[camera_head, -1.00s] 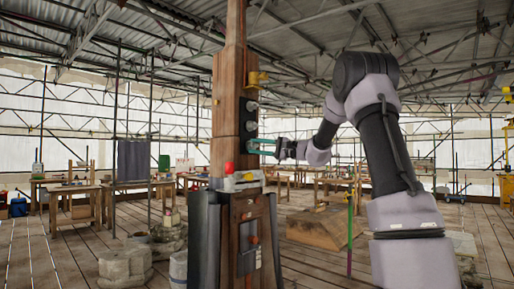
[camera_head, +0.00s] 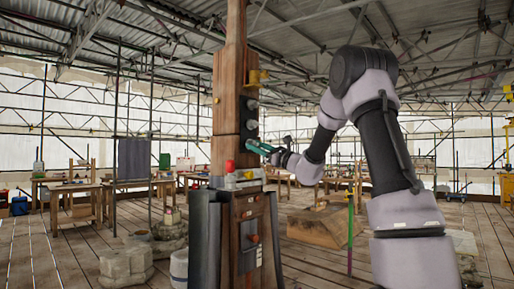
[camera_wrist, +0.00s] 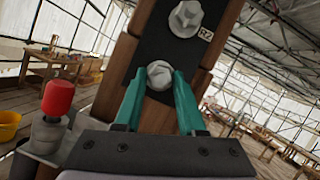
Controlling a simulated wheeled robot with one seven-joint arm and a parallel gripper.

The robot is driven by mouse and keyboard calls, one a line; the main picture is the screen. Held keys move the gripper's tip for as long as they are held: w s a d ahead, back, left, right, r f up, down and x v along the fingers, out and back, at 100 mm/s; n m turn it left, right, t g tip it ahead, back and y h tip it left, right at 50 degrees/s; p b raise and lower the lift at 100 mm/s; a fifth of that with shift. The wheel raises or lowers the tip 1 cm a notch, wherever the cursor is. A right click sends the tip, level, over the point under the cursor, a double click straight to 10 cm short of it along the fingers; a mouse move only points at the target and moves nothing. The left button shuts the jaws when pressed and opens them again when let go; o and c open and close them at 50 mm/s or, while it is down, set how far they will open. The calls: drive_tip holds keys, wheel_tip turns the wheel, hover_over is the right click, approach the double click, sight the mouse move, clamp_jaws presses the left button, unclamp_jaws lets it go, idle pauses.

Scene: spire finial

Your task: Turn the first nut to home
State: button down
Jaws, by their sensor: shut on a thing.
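A wooden post (camera_head: 226,92) carries a dark plate (camera_wrist: 155,46) with a column of light grey nuts. My gripper (camera_head: 256,146) has teal fingers and is at the lowest nut that I see. In the wrist view my gripper (camera_wrist: 160,84) is shut on this nut (camera_wrist: 158,75), one finger on each side of it. A second nut (camera_wrist: 186,18) sits further up the plate, free, beside a small white label whose text I cannot read surely. The gripped nut is hidden there by my fingers.
A red knob (camera_wrist: 58,97) on a grey fitting stands close left of my fingers; it also shows in the head view (camera_head: 229,166). Workbenches (camera_head: 75,195) and stone blocks (camera_head: 126,263) stand further off.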

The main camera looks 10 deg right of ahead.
drive_tip(key=shift+s+a+f+m+t+h, duration=0.1)
drive_tip(key=shift+m+t+h, duration=0.7)
drive_tip(key=shift+m, duration=1.25)
drive_tip(key=shift+s+a+r+m+t+h, duration=0.1)
drive_tip(key=shift+m+t+h, duration=0.35)
drive_tip(key=shift+m+h, duration=1.05)
drive_tip(key=shift+a+f+m+t+h, duration=0.1)
drive_tip(key=shift+m+t+h, duration=0.45)
drive_tip(key=shift+m, duration=2)
drive_tip(key=shift+d, duration=0.1)
drive_tip(key=c, duration=0.5)
unclamp_jaws()
drive_tip(key=v, duration=1)
drive_tip(key=shift+s+d+f, duration=0.15)
drive_tip(key=shift+s+f, duration=0.05)
drive_tip(key=shift+s, duration=0.05)
